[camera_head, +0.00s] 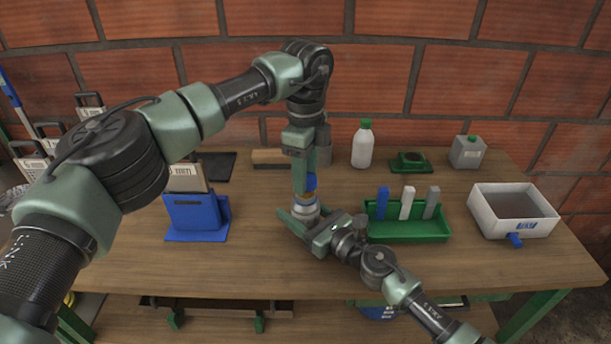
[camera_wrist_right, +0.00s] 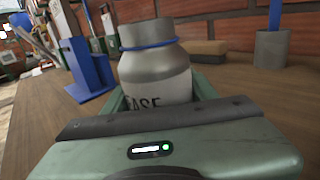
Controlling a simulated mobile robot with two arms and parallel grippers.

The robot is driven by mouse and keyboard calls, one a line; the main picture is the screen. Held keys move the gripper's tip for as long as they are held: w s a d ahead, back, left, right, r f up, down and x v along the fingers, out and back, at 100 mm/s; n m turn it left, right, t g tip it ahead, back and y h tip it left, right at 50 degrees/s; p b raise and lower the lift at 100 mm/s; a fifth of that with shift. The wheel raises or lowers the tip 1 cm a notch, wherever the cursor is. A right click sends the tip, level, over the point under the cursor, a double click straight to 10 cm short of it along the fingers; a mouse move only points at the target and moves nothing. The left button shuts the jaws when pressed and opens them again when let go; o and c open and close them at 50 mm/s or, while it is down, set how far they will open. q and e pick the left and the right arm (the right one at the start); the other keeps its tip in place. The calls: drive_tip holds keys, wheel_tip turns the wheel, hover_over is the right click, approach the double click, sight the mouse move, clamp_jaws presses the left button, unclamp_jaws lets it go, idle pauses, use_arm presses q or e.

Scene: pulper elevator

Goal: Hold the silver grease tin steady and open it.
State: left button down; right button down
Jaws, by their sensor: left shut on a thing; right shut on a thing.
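The silver grease tin (camera_head: 304,210) stands on the table, with a pale label and a thin blue ring at its neck. In the right wrist view the tin (camera_wrist_right: 156,78) looks upright, with part of its lettering showing. My right gripper (camera_head: 300,222) is low on the table and shut around the tin's body. My left gripper (camera_head: 305,185) points down just above the tin.
A green tray (camera_head: 408,231) with several upright blocks stands close right of my right gripper. A blue stand (camera_head: 198,217) is on the left. A white bottle (camera_head: 362,146), a grey can (camera_head: 467,152) and a white bin (camera_head: 484,219) are behind and right. The front-left tabletop is clear.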

use_arm(q)
drive_tip(key=shift+r, duration=1.6)
use_arm(e)
drive_tip(key=shift+c, duration=2)
unclamp_jaws()
